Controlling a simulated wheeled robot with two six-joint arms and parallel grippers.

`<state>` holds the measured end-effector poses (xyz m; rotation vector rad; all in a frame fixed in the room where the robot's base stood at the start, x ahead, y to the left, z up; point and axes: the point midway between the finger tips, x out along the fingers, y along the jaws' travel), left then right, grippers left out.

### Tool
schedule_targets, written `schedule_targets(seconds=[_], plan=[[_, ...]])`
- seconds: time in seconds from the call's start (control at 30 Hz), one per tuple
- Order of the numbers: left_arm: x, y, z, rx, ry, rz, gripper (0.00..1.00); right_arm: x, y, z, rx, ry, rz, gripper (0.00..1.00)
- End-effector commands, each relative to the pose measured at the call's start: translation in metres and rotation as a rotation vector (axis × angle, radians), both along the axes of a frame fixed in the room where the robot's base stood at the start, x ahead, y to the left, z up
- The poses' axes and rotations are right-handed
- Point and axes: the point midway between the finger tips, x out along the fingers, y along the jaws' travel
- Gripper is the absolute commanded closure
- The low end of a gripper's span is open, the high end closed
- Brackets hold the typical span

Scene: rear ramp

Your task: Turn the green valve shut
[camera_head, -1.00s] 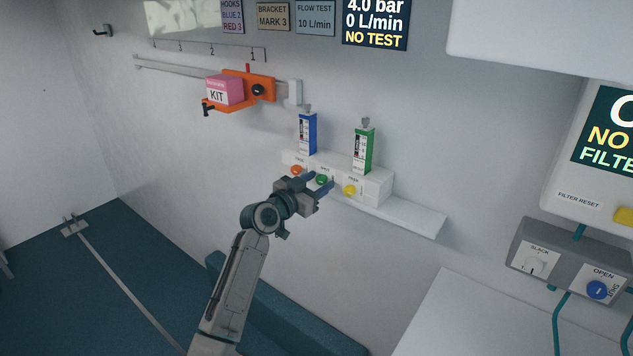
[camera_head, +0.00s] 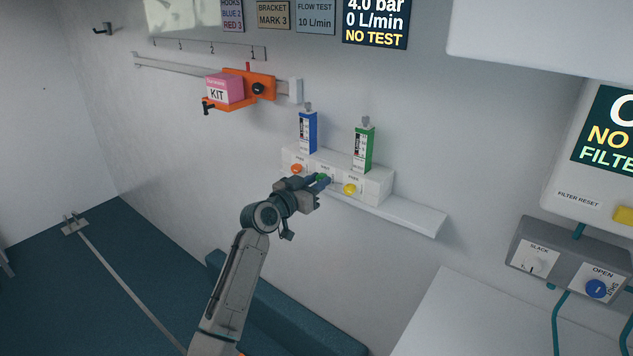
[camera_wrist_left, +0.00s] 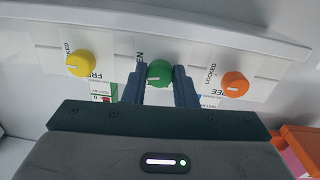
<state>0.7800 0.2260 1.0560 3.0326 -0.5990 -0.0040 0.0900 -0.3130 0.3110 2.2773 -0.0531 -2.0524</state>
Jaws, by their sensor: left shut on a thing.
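The green valve (camera_head: 322,177) is a round knob in the middle of a row of three on a white wall panel, mostly covered by my gripper in the head view. In the left wrist view the green valve (camera_wrist_left: 159,73) sits between the two dark fingers, with a pale pointer mark on its face. My left gripper (camera_head: 321,182) is shut on it, with one finger on each side in the wrist view (camera_wrist_left: 161,84). The label beside the knob is partly hidden by a finger. My right gripper is not in view.
An orange knob (camera_head: 297,169) and a yellow knob (camera_head: 349,188) flank the green one closely. Blue (camera_head: 308,133) and green (camera_head: 363,148) flow meters stand above. A white ledge (camera_head: 400,215) runs below. A pink kit box (camera_head: 224,89) is on an orange bracket at upper left.

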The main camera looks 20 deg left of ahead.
Motion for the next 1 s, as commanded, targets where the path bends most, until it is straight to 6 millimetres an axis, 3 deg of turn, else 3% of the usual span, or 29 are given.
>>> schedule_targets(seconds=[1.0], plan=[[0.0, -0.001, 0.002, -0.894, 0.326, 0.0, 0.98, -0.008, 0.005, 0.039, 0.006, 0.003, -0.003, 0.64]])
